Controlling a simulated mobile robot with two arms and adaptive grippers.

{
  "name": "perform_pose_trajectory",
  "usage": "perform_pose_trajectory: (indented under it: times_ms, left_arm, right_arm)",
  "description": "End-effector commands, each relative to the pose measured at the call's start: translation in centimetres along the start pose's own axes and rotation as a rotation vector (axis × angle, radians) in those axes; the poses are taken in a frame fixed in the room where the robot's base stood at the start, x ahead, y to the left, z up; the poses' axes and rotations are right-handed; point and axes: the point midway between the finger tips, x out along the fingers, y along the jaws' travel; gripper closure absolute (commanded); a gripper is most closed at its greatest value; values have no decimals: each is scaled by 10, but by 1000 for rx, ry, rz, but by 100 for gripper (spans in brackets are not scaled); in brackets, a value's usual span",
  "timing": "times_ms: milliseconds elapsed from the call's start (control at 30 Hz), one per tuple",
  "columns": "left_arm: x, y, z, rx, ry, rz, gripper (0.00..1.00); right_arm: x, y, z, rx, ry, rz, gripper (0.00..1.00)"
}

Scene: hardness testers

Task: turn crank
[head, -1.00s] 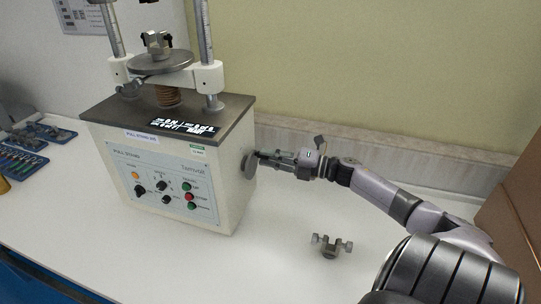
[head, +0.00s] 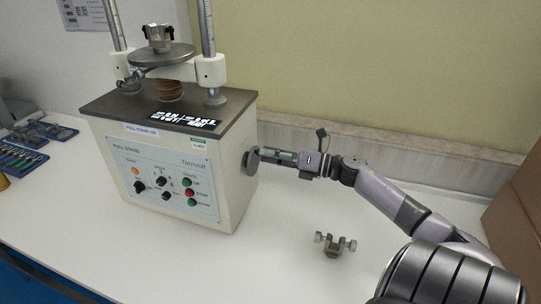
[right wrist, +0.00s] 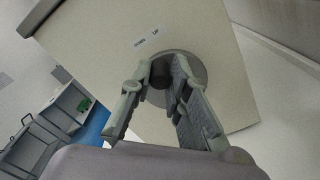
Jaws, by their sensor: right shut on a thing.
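The crank (head: 251,161) is a round grey disc on the right side wall of the white pull stand (head: 236,190). In the right wrist view the disc (right wrist: 199,68) shows with a dark handle (right wrist: 160,75) standing out from it. My right gripper (head: 266,156) reaches in from the right at the crank. In the right wrist view its two fingers (right wrist: 155,92) are on either side of the handle, shut on it. A label reading "UP" (right wrist: 155,31) is on the wall above the disc. My left gripper is not in view.
A small metal clamp (head: 335,243) with two knobs lies on the white table (head: 290,275). A tool set (head: 22,155) lies at the left. A brown box (head: 515,215) stands at the right edge. The wall is close behind.

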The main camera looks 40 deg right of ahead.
Motion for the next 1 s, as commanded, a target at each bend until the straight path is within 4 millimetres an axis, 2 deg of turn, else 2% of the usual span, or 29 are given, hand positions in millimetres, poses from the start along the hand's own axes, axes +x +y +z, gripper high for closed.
perform_pose_trajectory:
  times_ms: [367,400,667,1000]
  left_arm:
    - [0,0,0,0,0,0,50]
    - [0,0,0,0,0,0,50]
    - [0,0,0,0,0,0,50]
    - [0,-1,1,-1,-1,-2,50]
  right_arm:
    - [0,-1,-2,0,4,-1,100]
    - [0,-1,-2,0,4,-1,81]
    - [0,0,-1,-1,2,0,64]
    - [-2,0,-1,0,1,-1,63]
